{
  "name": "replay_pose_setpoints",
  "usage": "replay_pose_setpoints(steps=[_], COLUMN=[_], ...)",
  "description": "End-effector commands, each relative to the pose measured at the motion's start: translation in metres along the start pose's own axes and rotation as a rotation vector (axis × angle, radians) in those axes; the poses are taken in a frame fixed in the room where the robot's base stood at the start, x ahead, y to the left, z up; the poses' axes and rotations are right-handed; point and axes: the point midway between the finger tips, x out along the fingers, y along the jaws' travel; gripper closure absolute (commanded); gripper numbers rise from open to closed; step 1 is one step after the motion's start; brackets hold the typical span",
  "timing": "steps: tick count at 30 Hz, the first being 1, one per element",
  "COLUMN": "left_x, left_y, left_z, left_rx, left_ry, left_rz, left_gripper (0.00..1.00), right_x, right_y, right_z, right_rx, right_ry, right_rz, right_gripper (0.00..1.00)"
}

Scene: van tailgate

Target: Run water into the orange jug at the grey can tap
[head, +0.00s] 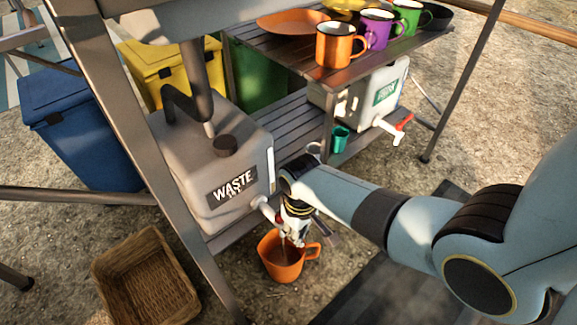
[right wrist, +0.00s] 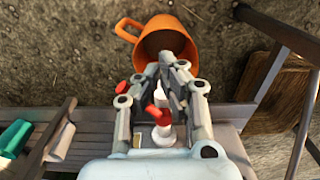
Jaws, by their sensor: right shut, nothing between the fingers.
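The grey can (head: 215,160), labelled WASTE, stands on the lower rack with its tap (head: 262,206) pointing forward. The orange jug (head: 275,262) stands on the ground below the tap, its handle to the right. It also shows in the right wrist view (right wrist: 153,26), beyond my fingers. My right gripper (head: 291,236) is shut and empty at the tap, above the jug; it partly hides both. In the right wrist view, the tap's white body and red lever (right wrist: 159,98) are between and behind my finger links. A thin streak shows over the jug's mouth; I cannot tell whether it is water. My left gripper is out of view.
A wicker basket (head: 145,275) stands on the ground at left. A second can (head: 385,92) with a red-handled tap and a teal cup (head: 340,139) are on the lower rack. Mugs, including an orange one (head: 340,45), stand on the upper shelf. A metal post (head: 150,165) rises left of the can.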

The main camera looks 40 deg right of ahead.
Motion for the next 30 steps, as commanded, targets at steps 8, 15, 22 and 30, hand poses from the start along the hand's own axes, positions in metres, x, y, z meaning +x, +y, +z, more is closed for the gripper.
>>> replay_pose_setpoints(steps=[8, 15, 22, 30], left_x=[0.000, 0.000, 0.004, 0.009], left_y=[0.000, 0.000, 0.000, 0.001], left_z=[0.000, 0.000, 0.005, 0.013], left_rx=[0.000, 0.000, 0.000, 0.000], left_ry=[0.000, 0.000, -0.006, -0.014], left_rz=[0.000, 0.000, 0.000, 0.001], left_gripper=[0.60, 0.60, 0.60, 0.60], right_x=[0.000, 0.000, 0.001, 0.002], right_y=[0.000, 0.000, 0.008, 0.021], right_z=[0.000, 0.000, -0.013, -0.034], right_rx=[0.000, 0.000, 0.000, 0.000], right_ry=[0.000, 0.000, 0.000, 0.000], right_rz=[0.000, 0.000, 0.000, 0.001], right_gripper=[1.00, 1.00, 1.00, 1.00])
